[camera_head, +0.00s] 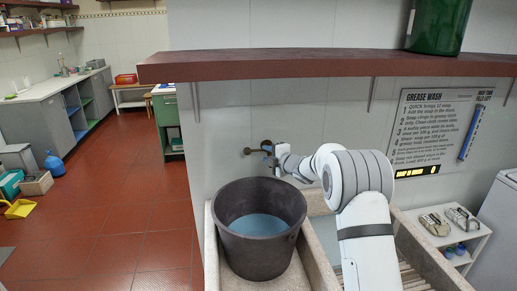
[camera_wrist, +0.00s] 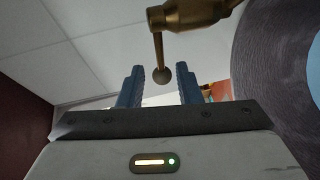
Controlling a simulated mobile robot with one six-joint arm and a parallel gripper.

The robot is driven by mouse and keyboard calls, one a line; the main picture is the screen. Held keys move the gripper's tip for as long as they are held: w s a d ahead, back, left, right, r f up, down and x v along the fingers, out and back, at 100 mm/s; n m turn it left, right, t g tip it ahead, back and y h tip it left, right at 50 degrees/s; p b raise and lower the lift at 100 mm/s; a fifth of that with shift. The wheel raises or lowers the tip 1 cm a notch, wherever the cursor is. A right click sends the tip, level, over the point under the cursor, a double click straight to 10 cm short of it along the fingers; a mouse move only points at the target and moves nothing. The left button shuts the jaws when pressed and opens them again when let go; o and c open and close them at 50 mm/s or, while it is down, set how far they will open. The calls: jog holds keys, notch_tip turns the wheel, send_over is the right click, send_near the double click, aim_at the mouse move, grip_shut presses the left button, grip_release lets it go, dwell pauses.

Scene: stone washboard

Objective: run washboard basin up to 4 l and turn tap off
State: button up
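A brass tap (camera_head: 257,149) comes out of the wall above a dark bucket (camera_head: 235,252). The bucket stands in the stone basin (camera_head: 213,257) and has bluish water (camera_head: 258,225) in it. My gripper (camera_head: 267,150) is at the tap. In the wrist view the tap body (camera_wrist: 190,14) is at the top, with a thin lever ending in a ball (camera_wrist: 162,75) hanging down. My gripper's two blue fingers (camera_wrist: 160,88) are apart, one on each side of the ball, with gaps visible. The bucket's side (camera_wrist: 262,50) fills the right. I cannot make out a water stream.
A dark red shelf (camera_head: 300,67) with a green glass vessel (camera_head: 438,24) runs above the tap and arm. A "grease wash" sign (camera_head: 432,130) hangs at right. A white rack (camera_head: 462,240) and a pale appliance (camera_head: 498,240) stand at lower right. Open tiled floor (camera_head: 115,220) lies left.

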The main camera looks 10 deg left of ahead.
aim_at(259, 150)
jog(key=p+x, duration=0.2)
jog(key=x, duration=0.4)
jog(key=shift+w+a, duration=0.2)
jog(key=shift+w, duration=0.05)
jog(key=shift+c, duration=0.5)
jog(key=shift+f, duration=0.1)
grip_shut()
